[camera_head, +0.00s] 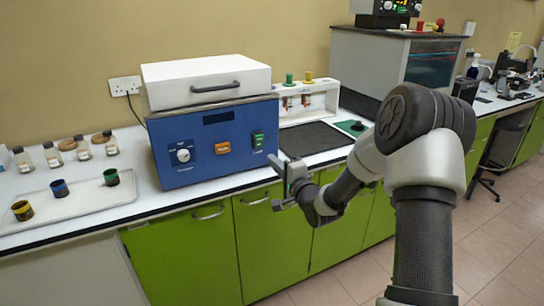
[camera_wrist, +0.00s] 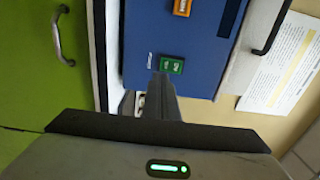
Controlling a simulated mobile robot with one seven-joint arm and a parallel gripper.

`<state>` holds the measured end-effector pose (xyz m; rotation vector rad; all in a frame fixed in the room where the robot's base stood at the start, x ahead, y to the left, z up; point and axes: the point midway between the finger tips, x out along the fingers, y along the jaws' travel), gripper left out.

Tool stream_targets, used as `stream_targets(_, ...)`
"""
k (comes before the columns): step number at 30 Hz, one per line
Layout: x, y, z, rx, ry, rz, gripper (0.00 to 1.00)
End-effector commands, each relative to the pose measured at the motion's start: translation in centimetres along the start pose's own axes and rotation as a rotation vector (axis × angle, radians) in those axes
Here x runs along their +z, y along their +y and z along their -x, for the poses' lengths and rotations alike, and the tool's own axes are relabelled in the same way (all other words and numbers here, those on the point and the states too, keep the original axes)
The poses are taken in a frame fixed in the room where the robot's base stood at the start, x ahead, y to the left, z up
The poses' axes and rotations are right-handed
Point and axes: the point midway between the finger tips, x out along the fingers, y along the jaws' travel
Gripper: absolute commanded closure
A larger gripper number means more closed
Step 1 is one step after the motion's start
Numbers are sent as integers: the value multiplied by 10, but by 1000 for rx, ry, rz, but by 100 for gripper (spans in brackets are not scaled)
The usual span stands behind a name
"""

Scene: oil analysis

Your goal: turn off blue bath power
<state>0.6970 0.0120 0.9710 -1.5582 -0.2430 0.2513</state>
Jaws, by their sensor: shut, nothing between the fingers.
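The blue bath (camera_head: 213,142) stands on the white counter with a white lid (camera_head: 205,80) closed on top. Its front has a white dial (camera_head: 183,155), an orange switch (camera_head: 222,148) and a green switch (camera_head: 258,140) at the right. My gripper (camera_head: 272,159) is shut and empty, in front of the panel's lower right. In the wrist view its fingertips (camera_wrist: 163,77) appear right beside the green switch (camera_wrist: 171,65); I cannot tell whether they touch it. The orange switch (camera_wrist: 182,7) is at that view's top edge.
A tray (camera_head: 95,205) with several coloured cups lies left of the bath, with small bottles behind it. A dark plate (camera_head: 315,139) and a white rack (camera_head: 307,101) are to the right. Green cabinets (camera_head: 180,260) with handles are below the counter.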

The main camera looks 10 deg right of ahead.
Motion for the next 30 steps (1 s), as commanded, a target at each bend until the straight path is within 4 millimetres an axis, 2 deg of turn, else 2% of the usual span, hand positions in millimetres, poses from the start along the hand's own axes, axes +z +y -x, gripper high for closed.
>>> stream_targets(3, 0, 5, 28, 2, -1, -2, 100)
stream_targets(10, 0, 12, 60, 0, -1, -1, 100)
stream_targets(15, 1, 13, 67, -1, -2, 0, 100)
stream_targets(25, 1, 12, 67, 4, -3, 10, 100)
stream_targets(28, 4, 6, 66, 48, -4, 88, 100)
stream_targets(30, 7, -1, 66, 115, -3, 201, 100)
